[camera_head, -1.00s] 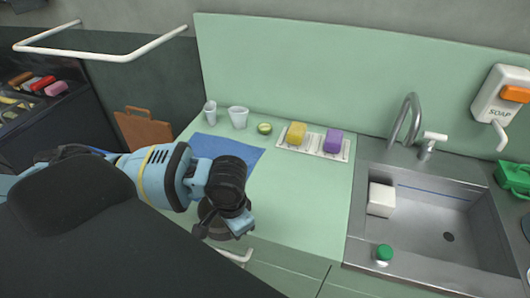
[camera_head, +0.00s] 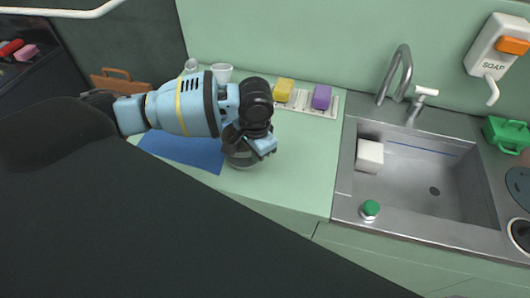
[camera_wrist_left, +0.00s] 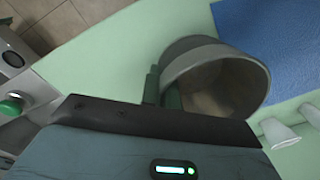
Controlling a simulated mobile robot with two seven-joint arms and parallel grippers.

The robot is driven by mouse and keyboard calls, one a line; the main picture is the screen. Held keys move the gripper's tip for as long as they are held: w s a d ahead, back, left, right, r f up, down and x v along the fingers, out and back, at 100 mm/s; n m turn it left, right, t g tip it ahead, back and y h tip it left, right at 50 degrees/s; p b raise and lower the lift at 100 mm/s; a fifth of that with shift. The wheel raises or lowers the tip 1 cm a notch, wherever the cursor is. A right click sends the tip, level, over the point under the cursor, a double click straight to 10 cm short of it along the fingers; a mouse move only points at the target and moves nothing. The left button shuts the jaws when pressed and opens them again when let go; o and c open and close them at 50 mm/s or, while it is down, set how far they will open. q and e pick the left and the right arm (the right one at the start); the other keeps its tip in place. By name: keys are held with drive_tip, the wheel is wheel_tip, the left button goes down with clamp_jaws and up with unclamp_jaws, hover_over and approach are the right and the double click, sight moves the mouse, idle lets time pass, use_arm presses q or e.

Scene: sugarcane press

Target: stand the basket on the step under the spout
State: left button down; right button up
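A grey, round, open-topped container (camera_wrist_left: 218,84), which looks like the basket, sits at the fingers of my left gripper (camera_wrist_left: 162,90) in the left wrist view. The green fingers meet its near wall and appear closed on it. In the head view my left gripper (camera_head: 250,142) is over the front part of the green counter, with the dark container (camera_head: 238,157) below it, partly hidden by the gripper. I cannot tell whether its base touches the counter. My right gripper is not in view. No press spout or step is seen.
A blue mat (camera_head: 190,152) lies left of the gripper. A white cup (camera_head: 222,72), a yellow sponge (camera_head: 284,88) and a purple sponge (camera_head: 321,97) are at the back. The sink (camera_head: 420,185) is to the right, with a green-capped bottle (camera_head: 370,209) on its front edge.

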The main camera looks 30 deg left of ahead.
use_arm(q)
drive_tip(key=shift+w+d+f, duration=0.1)
drive_tip(key=shift+w+d, duration=0.15)
drive_tip(key=shift+w, duration=0.6)
drive_tip(key=shift+w+d+f, duration=0.1)
drive_tip(key=shift+w+d, duration=0.1)
drive_tip(key=shift+w, duration=0.6)
drive_tip(key=shift+w+f, duration=0.2)
drive_tip(key=shift+f, duration=0.05)
drive_tip(key=shift+f+b, duration=0.3)
drive_tip(key=shift+f, duration=1.15)
drive_tip(key=shift+f, duration=0.15)
drive_tip(key=c, duration=1.7)
unclamp_jaws()
